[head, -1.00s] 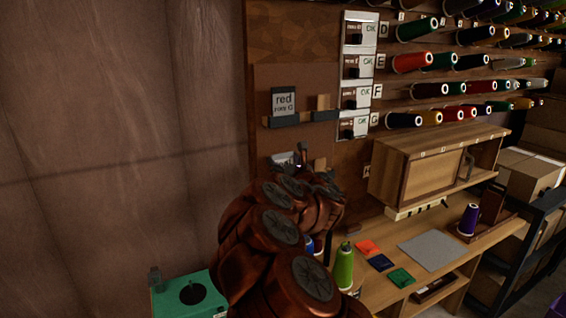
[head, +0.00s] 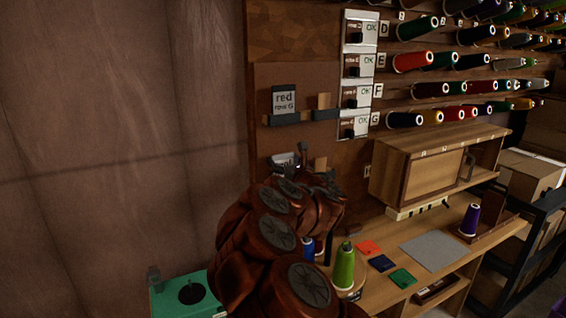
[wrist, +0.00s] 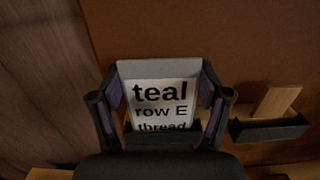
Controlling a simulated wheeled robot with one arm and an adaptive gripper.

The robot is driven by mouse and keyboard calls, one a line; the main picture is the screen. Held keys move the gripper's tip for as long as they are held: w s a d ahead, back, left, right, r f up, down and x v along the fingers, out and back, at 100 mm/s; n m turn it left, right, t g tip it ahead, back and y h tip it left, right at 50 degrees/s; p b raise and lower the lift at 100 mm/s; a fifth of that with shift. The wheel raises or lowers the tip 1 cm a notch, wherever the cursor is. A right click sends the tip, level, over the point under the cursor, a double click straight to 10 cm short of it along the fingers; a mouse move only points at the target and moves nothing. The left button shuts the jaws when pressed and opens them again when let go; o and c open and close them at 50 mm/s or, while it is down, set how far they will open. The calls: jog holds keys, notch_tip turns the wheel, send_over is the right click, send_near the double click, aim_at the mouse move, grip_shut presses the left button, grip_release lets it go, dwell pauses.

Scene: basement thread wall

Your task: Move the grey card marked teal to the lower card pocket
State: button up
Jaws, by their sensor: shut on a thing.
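The grey card marked "teal row E thread" (wrist: 162,72) stands upright between the fingers of my gripper (wrist: 161,112) in the wrist view. The fingers are shut on its left and right sides. A dark bar, the front of the lower card pocket (wrist: 160,141), crosses the card's bottom and hides the end of its text. I cannot tell how deep the card sits in it. In the head view the card's top (head: 285,160) shows just above my arm, which hides most of the gripper and the lower pocket.
The upper pocket (head: 285,119) holds a grey card marked red (head: 284,101). A dark holder (wrist: 268,130) with a wooden piece is right of my gripper. A spool bench (head: 400,260) and a green box (head: 185,296) stand below.

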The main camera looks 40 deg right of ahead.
jog(key=o, duration=0.7)
jog(key=shift+o, duration=0.2)
jog(key=v, duration=1.2)
dwell(0.5)
